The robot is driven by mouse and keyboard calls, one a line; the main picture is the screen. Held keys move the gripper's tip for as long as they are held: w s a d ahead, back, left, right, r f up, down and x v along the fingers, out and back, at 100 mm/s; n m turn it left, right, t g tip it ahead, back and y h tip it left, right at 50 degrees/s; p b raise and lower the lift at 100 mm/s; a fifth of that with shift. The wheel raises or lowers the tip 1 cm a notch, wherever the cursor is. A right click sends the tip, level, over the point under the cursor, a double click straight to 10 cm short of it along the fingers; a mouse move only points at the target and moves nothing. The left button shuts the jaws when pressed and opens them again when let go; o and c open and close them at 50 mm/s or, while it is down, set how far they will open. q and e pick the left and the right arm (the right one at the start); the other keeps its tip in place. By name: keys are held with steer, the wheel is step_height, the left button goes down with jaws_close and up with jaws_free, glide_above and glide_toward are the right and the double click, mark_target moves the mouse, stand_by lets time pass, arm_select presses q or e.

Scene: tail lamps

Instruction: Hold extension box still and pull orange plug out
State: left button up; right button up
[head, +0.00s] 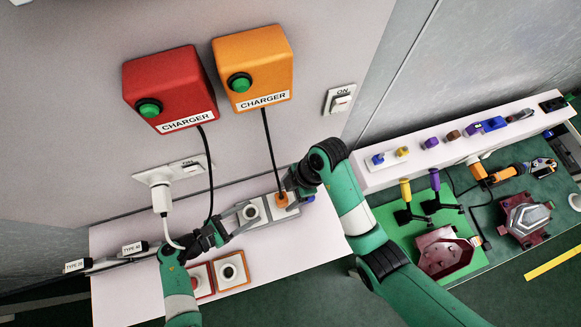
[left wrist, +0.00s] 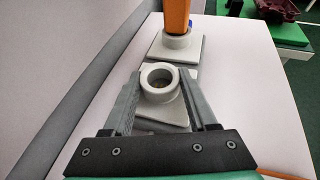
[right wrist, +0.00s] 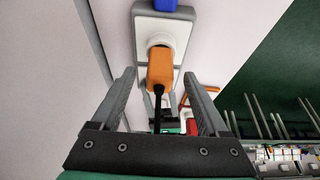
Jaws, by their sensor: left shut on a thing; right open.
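The extension box, a grey and white strip of sockets, lies on the white table; its bare end socket (left wrist: 160,85) shows in the left wrist view. My left gripper (head: 246,214) is shut on the box at this socket, one finger on each side.
The red charger (head: 170,90) and orange charger (head: 253,68) hang on the wall. Orange- and red-rimmed sockets (head: 231,271) lie near my left arm. The white table (head: 125,290) is clear at its front left.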

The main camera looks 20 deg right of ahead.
steer(key=x, duration=0.4)
steer(key=shift+a+f, duration=0.15)
steer(key=shift+f, duration=0.2)
jaws_close()
stand_by(0.4)
